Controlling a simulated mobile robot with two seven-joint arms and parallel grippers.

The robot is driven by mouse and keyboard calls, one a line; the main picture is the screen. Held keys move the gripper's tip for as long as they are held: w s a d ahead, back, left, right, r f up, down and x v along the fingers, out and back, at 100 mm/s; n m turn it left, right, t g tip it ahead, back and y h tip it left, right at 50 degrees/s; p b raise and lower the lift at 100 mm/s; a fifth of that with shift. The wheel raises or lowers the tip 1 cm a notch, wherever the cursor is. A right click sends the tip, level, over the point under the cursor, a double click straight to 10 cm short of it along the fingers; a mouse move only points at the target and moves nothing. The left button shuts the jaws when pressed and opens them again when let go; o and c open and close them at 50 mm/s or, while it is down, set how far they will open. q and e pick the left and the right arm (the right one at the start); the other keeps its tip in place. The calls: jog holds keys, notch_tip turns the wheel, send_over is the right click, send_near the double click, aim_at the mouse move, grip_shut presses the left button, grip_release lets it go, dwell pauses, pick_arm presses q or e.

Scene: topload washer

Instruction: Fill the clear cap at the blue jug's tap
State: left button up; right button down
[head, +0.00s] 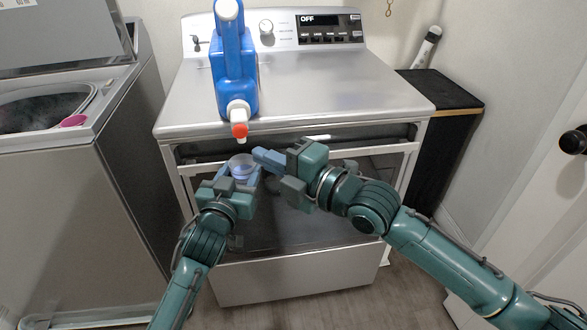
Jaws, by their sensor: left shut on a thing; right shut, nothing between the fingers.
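The blue jug (234,75) lies on top of the silver machine with its white tap (238,108) hanging over the front edge. The tap has a red part (239,130) and a small spout pointing down. My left gripper (240,176) is shut on the clear cap (241,162), which it holds below the spout, in front of the machine. The cap looks bluish inside; I cannot tell whether that is liquid. My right gripper (262,158) is shut and empty, just right of the cap and below the tap.
The silver machine (330,100) has a control panel (328,28) reading OFF. At left stands an open topload washer (75,160) with a pink item (74,120) on its rim. A black stand (445,92) is at right, and a door knob (572,141) at far right.

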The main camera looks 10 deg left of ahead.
jog(key=v, duration=0.6)
dwell(0.8)
jog(key=v, duration=1.2)
